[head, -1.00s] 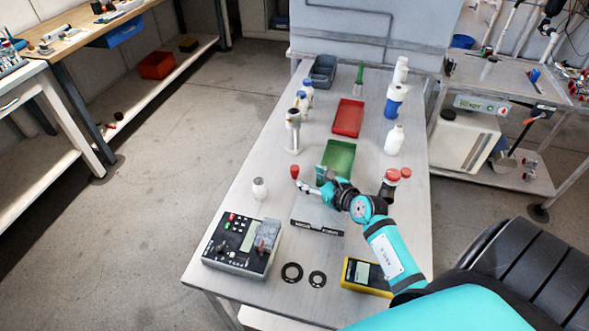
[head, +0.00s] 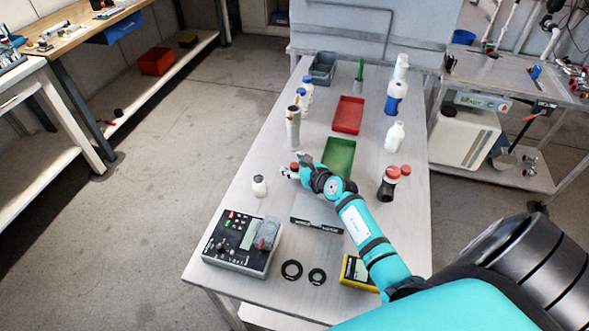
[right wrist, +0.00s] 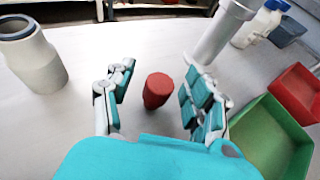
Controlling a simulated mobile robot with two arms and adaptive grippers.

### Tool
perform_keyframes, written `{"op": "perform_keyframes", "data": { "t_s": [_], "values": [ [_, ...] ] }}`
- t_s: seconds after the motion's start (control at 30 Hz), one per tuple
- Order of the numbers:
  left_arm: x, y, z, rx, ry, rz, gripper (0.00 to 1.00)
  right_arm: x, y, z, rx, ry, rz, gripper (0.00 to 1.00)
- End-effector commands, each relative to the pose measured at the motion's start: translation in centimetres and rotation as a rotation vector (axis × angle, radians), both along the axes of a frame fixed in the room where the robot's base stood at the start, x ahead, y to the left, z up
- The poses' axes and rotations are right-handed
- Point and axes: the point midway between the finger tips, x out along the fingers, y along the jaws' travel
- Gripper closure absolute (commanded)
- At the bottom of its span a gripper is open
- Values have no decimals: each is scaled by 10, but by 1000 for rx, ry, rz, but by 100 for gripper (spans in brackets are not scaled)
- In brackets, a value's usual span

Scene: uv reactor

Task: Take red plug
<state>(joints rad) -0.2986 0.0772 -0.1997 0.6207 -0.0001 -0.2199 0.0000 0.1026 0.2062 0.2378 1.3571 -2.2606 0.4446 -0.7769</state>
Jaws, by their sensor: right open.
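The red plug (head: 295,166) is a small red cylinder on the table (head: 225,235), left of the green tray (head: 339,155). In the right wrist view the red plug (right wrist: 157,90) shows between the two spread sides of my right gripper (right wrist: 158,100), with a visible gap on each side. My right gripper (head: 290,172) is open around the plug and partly hides it in the head view. My left gripper is not in view.
A small white bottle (head: 259,187) stands left of the gripper, and a tall grey cylinder (head: 293,128) just behind it. A red tray (head: 348,115) lies farther back. A control box (head: 240,245) and two black rings stand nearer. Red-topped parts (head: 390,181) are to the right.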

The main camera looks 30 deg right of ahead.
Motion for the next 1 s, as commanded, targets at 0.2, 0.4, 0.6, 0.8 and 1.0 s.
{"op": "perform_keyframes", "data": {
  "t_s": [0.2,0.4,0.6,0.8,1.0],
  "values": [
    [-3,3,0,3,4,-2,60,0,0,0,0,0,0,67],
    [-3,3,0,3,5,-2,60,0,0,0,0,0,0,90],
    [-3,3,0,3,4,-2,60,0,0,0,0,0,0,91],
    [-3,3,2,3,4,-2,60,0,0,6,0,-2,1,91],
    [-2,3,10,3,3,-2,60,0,0,40,-1,-5,2,91]
  ]
}}
